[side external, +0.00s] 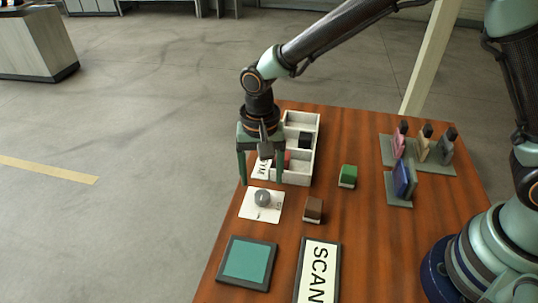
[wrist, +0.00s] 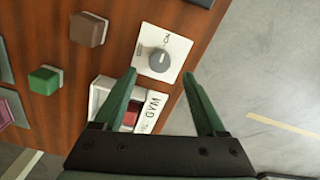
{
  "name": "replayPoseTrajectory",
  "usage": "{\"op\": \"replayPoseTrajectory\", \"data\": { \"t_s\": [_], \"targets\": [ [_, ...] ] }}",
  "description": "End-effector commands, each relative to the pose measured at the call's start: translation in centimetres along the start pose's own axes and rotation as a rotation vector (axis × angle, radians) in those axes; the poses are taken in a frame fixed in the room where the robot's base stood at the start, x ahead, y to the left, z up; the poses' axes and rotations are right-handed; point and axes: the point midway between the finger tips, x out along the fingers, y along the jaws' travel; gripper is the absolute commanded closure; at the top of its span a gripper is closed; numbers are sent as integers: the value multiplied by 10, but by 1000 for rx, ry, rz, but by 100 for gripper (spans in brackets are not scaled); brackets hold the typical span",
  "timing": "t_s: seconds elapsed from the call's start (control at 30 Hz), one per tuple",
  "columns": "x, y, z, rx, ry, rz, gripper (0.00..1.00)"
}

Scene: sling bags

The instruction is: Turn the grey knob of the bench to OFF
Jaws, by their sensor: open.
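The grey knob (side external: 262,197) sits on a white plate (side external: 248,212) near the table's left edge. In the wrist view the knob (wrist: 159,61) lies just beyond and between my fingertips, on its plate (wrist: 176,45). A label that looks like ON shows by the knob; another mark on the plate is too small to read. The knob's exact pointer direction is unclear. My gripper (side external: 261,181) points down with its green fingers spread, empty, a little above and behind the knob. In the wrist view my gripper (wrist: 159,74) shows both fingers apart, not visibly touching the knob.
A white divided tray (side external: 316,150) labelled GYM stands just behind the knob, partly under my gripper. A brown block (side external: 313,208) and green block (side external: 347,176) sit to the right. A teal pad (side external: 247,260) and SCAN sign (side external: 318,270) lie in front. Small bags stand on a grey rack (side external: 430,168).

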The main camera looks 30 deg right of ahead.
Motion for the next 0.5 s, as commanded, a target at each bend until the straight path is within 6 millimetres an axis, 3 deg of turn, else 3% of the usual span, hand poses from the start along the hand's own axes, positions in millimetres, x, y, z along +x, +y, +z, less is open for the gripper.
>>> {"op": "replayPoseTrajectory", "data": {
  "t_s": [0.2, 0.5],
  "targets": [
    [38, 1, 0, 0, -2, 3, 26],
    [57, 0, 0, -1, 0, 0, 26]
  ]
}}
